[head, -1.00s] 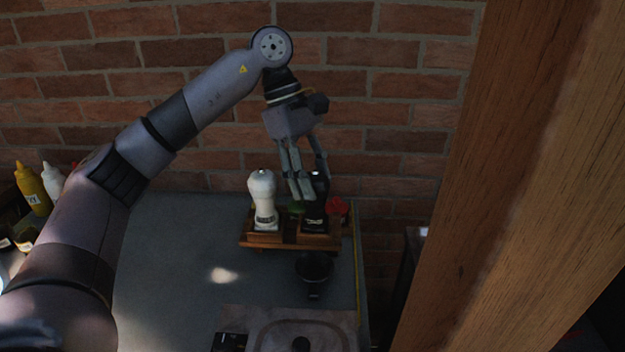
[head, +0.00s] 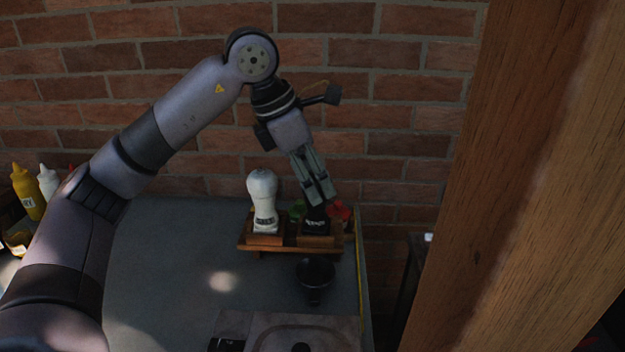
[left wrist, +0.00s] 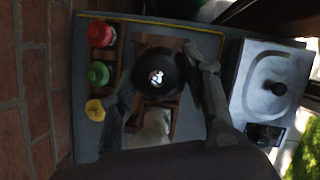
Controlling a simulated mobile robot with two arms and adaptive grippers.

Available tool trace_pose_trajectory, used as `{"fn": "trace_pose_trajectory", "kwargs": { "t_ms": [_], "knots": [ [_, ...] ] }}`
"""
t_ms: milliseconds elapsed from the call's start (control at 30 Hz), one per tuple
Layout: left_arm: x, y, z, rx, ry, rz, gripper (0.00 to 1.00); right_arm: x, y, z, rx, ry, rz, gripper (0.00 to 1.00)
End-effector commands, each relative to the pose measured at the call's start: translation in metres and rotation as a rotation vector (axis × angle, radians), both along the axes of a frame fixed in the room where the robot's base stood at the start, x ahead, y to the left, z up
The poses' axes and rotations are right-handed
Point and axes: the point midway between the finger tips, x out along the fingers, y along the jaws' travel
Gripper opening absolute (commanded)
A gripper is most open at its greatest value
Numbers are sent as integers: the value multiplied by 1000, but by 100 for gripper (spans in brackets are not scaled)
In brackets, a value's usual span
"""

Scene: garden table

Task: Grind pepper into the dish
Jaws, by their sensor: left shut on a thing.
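A black pepper mill (head: 315,226) stands upright in the right part of a wooden caddy (head: 285,249). My left gripper (head: 321,196) comes down from above and is shut on the mill's upper part, hiding its top in the head view. In the left wrist view the mill's round dark top (left wrist: 157,76) sits between the fingers. A small black dish (head: 314,272) with a handle is on the grey table just in front of the caddy; I cannot make out what is in it. My right gripper is not in view.
A white mill (head: 263,203) stands in the caddy's left part. Red (left wrist: 100,34), green (left wrist: 97,74) and yellow (left wrist: 95,109) tops line the caddy's back. A sink-like unit (head: 270,322) is at the front. A brick wall is behind; a wooden post (head: 500,180) is at right.

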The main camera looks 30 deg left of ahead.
Motion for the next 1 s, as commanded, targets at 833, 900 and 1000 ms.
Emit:
{"fn": "trace_pose_trajectory", "kwargs": {
  "t_ms": [833, 900, 1000],
  "knots": [
    [-1, -2, 0, 0, 1, 357, 16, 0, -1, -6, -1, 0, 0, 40],
    [-1, -2, 0, 0, 1, 358, 16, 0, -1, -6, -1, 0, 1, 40],
    [-1, -2, 0, 1, 2, 358, 16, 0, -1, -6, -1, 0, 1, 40]
  ]
}}
